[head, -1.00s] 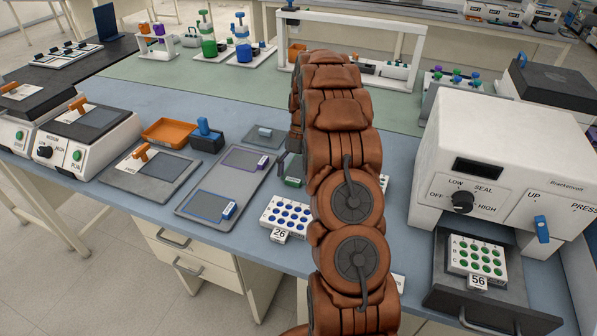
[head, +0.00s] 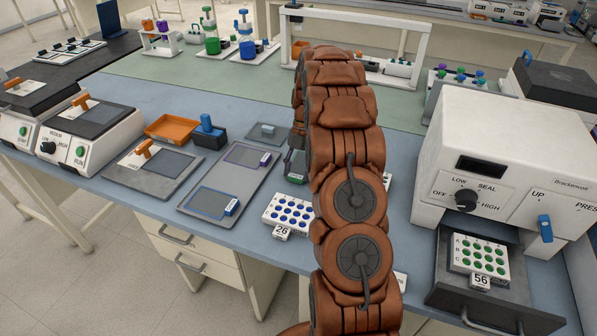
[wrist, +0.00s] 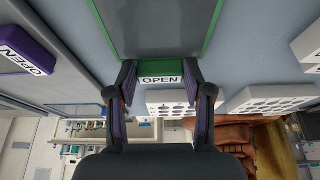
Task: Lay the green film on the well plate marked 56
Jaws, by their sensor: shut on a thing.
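The green film, a grey translucent sheet with a green border (wrist: 152,28), shows in the wrist view. Its green end tab, marked OPEN, is between the fingers of my gripper (wrist: 160,80), which is shut on it. In the head view only a bit of green (head: 297,179) shows beside my arm; most of the film and gripper is hidden. The well plate marked 56 (head: 480,257), white with green wells, sits on the pulled-out drawer of the sealer at the right. My gripper is left of it, apart from it.
The white sealer (head: 500,165) stands behind the drawer (head: 447,291). A plate marked 26 (head: 287,213) with blue wells is left of my arm. A grey tray (head: 205,190) holds blue-edged and purple-edged films. Blue bench between arm and sealer looks mostly clear.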

